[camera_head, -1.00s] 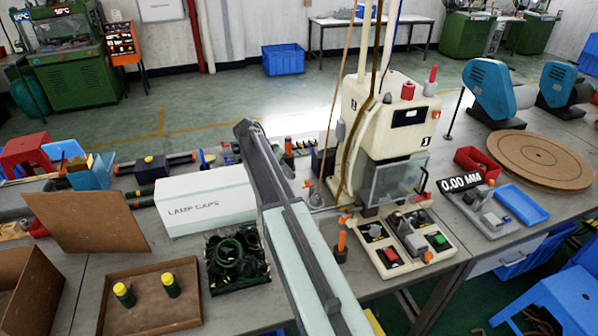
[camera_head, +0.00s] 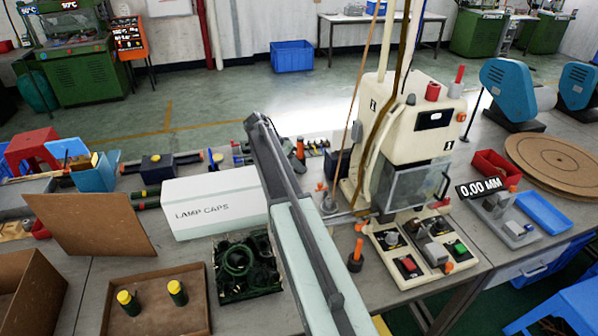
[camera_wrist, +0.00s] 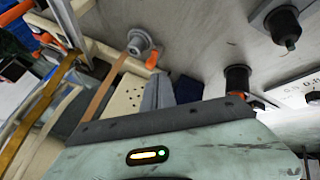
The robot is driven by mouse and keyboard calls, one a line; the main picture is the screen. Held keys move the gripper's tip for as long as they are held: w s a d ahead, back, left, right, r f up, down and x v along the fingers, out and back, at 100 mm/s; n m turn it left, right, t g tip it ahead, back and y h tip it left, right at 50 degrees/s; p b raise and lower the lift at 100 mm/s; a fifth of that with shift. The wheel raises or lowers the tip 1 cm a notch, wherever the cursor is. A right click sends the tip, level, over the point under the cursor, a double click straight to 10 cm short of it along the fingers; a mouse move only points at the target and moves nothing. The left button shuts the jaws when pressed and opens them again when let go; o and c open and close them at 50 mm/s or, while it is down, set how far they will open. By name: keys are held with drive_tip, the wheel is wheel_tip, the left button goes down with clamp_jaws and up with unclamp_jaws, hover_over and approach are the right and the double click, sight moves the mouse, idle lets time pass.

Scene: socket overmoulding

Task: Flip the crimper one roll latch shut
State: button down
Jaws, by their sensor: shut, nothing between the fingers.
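The cream crimping machine (camera_head: 415,125) stands on the bench right of my arm in the head view. A grey roll (camera_head: 328,204) with a brown strap sits at its left foot, beside an orange-tipped lever (camera_head: 321,187) that may be the roll latch. In the wrist view the grey roll (camera_wrist: 140,45) lies beyond my fingertips, with an orange tip (camera_wrist: 153,58) at its side. I cannot tell the latch's position. My gripper (camera_wrist: 158,92) is shut and empty, apart from the roll in the picture. My arm hides it in the head view.
A white lamp caps box (camera_head: 212,203) and a black crate of green rings (camera_head: 246,268) stand left of my arm. An upright orange-topped post (camera_head: 356,255) and a switch panel (camera_head: 420,252) are to the right. Dark cylinders (camera_wrist: 238,80) show in the wrist view.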

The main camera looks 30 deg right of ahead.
sight(321, 187)
drive_tip(key=b+x, duration=0.5)
drive_tip(key=x, duration=0.3)
drive_tip(key=shift+a, duration=0.1)
drive_tip(key=shift+a, duration=0.1)
